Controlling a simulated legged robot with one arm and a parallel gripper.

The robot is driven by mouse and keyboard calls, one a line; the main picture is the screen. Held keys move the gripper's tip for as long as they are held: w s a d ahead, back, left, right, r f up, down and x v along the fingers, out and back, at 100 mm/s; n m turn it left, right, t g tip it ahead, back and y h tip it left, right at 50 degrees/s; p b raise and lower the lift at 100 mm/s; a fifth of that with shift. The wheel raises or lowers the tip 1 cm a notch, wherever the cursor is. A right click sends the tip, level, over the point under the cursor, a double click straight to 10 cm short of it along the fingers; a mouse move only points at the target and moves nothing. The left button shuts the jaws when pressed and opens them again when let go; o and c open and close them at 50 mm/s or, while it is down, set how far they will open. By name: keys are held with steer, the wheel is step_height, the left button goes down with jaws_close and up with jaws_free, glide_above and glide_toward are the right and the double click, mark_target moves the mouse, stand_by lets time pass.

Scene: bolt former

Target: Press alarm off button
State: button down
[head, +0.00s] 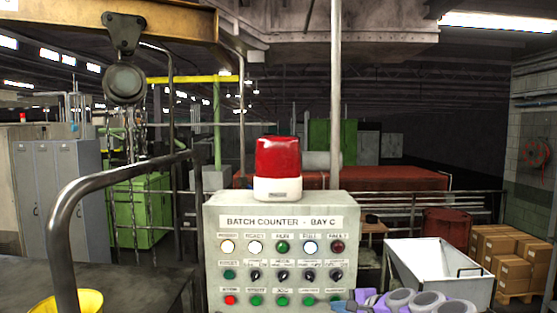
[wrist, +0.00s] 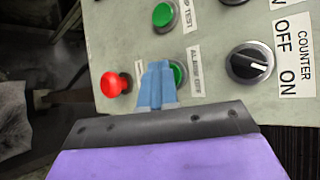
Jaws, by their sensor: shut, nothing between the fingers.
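In the wrist view, a green button (wrist: 180,73) sits in a metal ring on a pale panel, beside a small label (wrist: 195,72) that seems to read ALARM OFF. My gripper (wrist: 157,68) has its blue fingers together, overlapping the left part of this button. I cannot tell whether the tips touch it. In the head view, my gripper (head: 336,303) is at the lower right of the BATCH COUNTER - BAY C box (head: 350,225). The small labels there are too blurred to tell which button is alarm off.
In the wrist view, a red mushroom button (wrist: 115,84) is left of my fingers, another green button (wrist: 163,15) is above, and a black OFF/ON knob (wrist: 250,65) is at right. In the head view, a red beacon (head: 277,160) tops the box and a white bin (head: 435,265) stands right.

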steer(key=shift+s, duration=0.35)
steer(key=shift+s, duration=0.1)
steer(key=s, duration=0.5)
steer(key=shift+s+a, duration=0.1)
steer(key=shift+s, duration=0.3)
